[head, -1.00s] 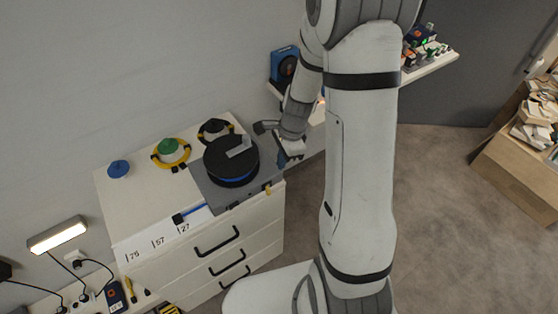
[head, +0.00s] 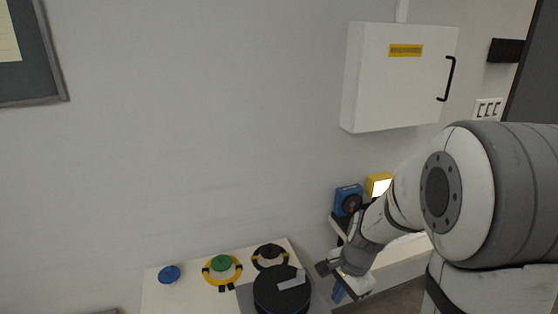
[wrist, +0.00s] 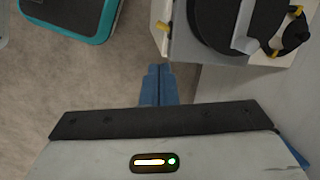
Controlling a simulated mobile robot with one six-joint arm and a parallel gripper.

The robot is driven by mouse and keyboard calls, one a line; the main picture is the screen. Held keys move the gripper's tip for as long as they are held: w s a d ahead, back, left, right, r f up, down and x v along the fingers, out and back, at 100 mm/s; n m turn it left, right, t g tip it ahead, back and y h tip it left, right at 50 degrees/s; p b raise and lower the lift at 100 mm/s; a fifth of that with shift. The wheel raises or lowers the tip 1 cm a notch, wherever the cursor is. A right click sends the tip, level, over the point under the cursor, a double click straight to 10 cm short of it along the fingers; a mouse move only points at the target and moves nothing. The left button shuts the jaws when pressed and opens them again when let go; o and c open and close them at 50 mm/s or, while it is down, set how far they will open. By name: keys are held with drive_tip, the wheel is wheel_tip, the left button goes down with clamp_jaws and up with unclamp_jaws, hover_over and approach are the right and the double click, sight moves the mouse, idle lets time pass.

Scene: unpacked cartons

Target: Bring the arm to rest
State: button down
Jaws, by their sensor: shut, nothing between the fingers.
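My gripper (wrist: 158,84) shows in the wrist view with its two blue fingers shut together and nothing between them. It points at the floor just beside the cabinet. In the head view my gripper (head: 338,293) is partly visible at the lower right, to the right of the black round device; its fingertips are small there. My white arm (head: 425,195) bends over in front of the shelf, clear of the wall.
The cabinet top (head: 190,297) carries a black round device (head: 278,290), a blue disc (head: 169,274), a green knob (head: 221,263) and a black knob (head: 270,255). A white wall box (head: 400,85) hangs above. A teal-edged black object (wrist: 70,15) lies at the wrist view's upper left.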

drive_tip(key=s+r+n+t+h, duration=0.2)
drive_tip(key=s+r+n, duration=1)
drive_tip(key=r, duration=0.1)
drive_tip(key=shift+s+d+r, duration=0.2)
drive_tip(key=shift+s+r, duration=0.05)
drive_tip(key=shift+s, duration=0.15)
